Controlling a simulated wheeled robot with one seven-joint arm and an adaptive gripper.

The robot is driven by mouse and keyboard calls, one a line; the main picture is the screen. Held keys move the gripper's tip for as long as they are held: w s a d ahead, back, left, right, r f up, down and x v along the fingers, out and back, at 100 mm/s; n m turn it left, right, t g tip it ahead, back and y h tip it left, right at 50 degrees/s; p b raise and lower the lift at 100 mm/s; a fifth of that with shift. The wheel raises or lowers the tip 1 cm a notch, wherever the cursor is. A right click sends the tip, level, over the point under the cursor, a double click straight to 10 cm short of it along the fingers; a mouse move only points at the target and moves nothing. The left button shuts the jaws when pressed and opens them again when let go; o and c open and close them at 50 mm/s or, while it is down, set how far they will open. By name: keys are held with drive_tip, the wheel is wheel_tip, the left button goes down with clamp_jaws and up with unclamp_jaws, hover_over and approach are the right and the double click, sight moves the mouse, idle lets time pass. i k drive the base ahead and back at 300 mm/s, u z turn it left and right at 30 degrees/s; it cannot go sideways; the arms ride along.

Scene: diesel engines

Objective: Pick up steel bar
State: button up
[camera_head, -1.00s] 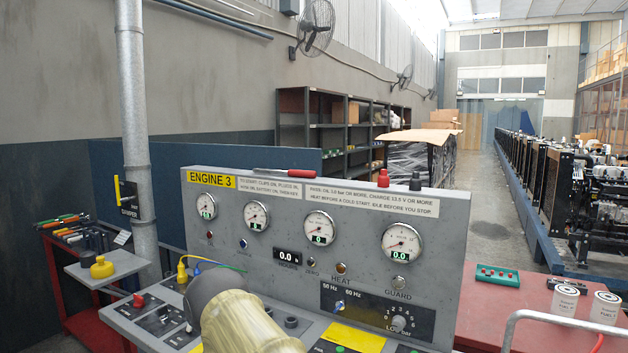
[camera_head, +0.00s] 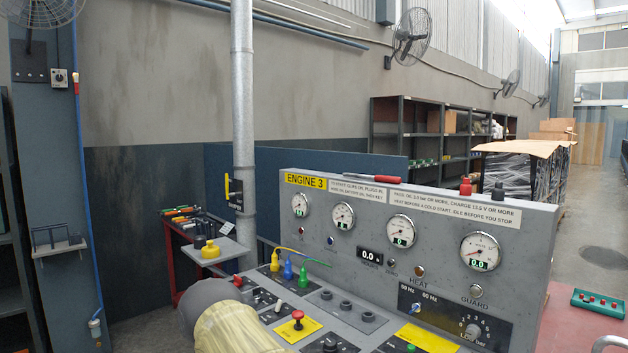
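I cannot clearly make out a steel bar in this view. A thin tool with a red handle and a pale shaft (camera_head: 374,178) lies along the top edge of the engine panel (camera_head: 530,228); I cannot tell whether it is the bar. Several tools with orange, black and blue handles lie on the red cart (camera_head: 174,262) at the left, too small to tell apart. My arm, grey and beige, shows at the bottom left, in front of the panel's desk. My gripper is not in view.
A grey pipe (camera_head: 243,110) stands upright behind the panel. A small shelf with a yellow knob (camera_head: 210,249) is beside it. A blue column (camera_head: 50,190) rises at the far left. Bare floor shows between column and cart. A green tray (camera_head: 598,304) is at the right.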

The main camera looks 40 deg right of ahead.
sight(387, 179)
drive_tip(key=u, duration=0.45)
drive_tip(key=i, duration=1.1)
drive_tip(key=z, duration=1.7)
